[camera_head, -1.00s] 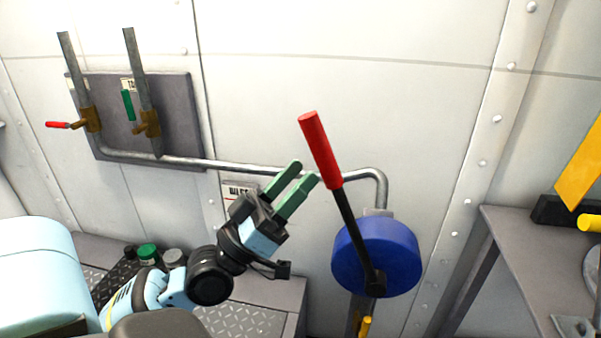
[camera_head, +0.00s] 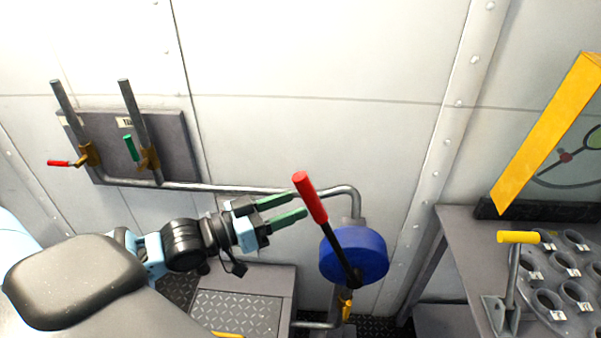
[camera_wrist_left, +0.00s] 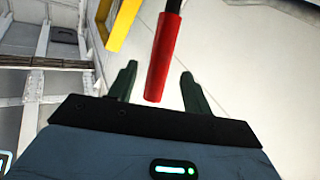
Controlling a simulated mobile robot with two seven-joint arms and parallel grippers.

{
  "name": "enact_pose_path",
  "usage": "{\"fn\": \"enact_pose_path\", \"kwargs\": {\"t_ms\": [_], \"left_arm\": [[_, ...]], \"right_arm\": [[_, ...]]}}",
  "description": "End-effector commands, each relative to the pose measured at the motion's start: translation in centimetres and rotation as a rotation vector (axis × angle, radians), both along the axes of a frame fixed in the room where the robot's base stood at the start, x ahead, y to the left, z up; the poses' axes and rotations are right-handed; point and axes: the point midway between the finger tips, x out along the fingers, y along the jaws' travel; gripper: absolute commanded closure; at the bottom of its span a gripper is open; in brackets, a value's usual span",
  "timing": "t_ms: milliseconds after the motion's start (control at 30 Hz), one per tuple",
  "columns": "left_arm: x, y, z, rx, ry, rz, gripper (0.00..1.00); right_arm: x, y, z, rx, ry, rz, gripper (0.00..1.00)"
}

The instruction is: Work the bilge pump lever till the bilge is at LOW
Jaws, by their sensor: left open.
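The bilge pump is a blue round housing (camera_head: 356,254) on a pipe by the wall. Its lever (camera_head: 311,198) has a red grip on a black rod and leans up and to the left. My left gripper (camera_head: 300,206) is open, its green fingers pointing right, close to the red grip. In the left wrist view the red grip (camera_wrist_left: 162,62) stands between the open fingers (camera_wrist_left: 157,80), with gaps on both sides. The bilge gauge is not readable in these views. My right gripper is not in view.
A grey panel (camera_head: 108,150) carries two pipes with a red-handled and a green-handled valve. At right stands a grey bench (camera_head: 450,228) with a yellow-handled lever (camera_head: 517,238), a holed plate and a slanted yellow bar (camera_head: 545,130). A low tread-plate box (camera_head: 240,312) lies below my arm.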

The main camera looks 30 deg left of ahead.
Motion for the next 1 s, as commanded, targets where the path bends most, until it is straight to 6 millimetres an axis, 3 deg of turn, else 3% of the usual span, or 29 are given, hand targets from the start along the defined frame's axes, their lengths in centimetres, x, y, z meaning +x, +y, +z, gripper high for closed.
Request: {"fn": "enact_pose_path", "kwargs": {"t_ms": [33,467,1000], "left_arm": [[-0.1,0.0,1.0,0.009,0.000,-0.002,0.51],[0.3,-0.2,0.5,0.017,0.018,-0.002,0.51],[5.3,-3.4,0.7,0.016,0.014,-0.003,0.51]], "right_arm": [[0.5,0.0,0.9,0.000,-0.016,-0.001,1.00],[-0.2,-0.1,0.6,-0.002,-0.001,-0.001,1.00],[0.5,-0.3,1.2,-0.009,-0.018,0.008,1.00]]}}
